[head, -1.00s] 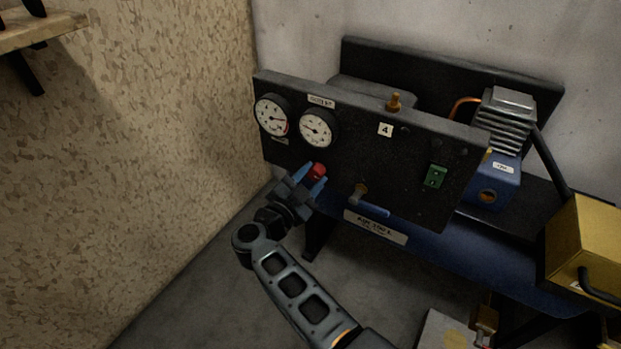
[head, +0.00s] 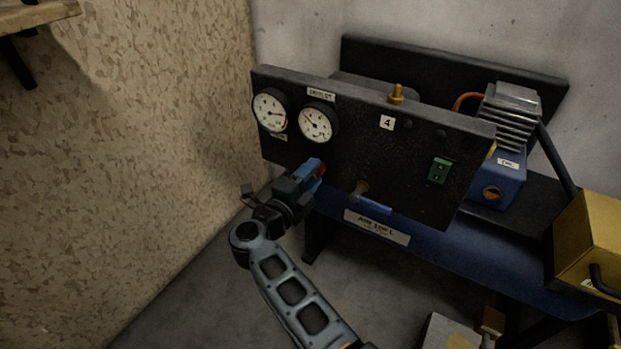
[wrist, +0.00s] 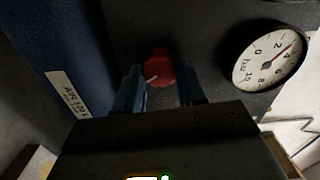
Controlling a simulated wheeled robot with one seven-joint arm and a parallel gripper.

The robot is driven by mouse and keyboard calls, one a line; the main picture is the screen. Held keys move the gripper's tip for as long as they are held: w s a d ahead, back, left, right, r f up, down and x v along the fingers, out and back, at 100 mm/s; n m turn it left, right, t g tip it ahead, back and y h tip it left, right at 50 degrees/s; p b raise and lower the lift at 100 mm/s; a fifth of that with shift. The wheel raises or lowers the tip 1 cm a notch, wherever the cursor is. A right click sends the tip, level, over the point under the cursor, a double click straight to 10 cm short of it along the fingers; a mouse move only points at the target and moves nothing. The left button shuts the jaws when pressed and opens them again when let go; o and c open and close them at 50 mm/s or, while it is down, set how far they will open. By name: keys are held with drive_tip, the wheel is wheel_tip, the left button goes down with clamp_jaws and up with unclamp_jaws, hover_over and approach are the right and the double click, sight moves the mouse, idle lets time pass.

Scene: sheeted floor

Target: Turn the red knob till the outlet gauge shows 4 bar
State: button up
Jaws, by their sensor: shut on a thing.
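The red knob (wrist: 158,70) sits on the dark panel, below the outlet gauge (head: 317,123). My gripper (head: 317,168) reaches the panel from the lower left and is shut on the knob, its blue fingers on either side. In the head view the fingers hide most of the knob, leaving a red sliver. In the wrist view the knob's white mark shows between the fingers. The outlet gauge also shows in the wrist view (wrist: 267,58). Its needle points to the dial's upper left in the head view, roughly between 2 and 4. I cannot read it exactly.
A second gauge (head: 270,110) is left of the outlet gauge. A valve with a blue lever (head: 374,206) lies just right of my gripper. A green switch (head: 438,171) is further right. The blue tank (head: 450,241) runs below the panel. A speckled wall (head: 150,160) stands left.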

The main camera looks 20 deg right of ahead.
drive_tip(key=shift+f+m, duration=0.15)
drive_tip(key=shift+m, duration=0.35)
drive_tip(key=o, duration=1.1)
drive_tip(key=shift+c, duration=0.2)
drive_tip(key=v, duration=0.8)
drive_tip(key=shift+p, duration=0.35)
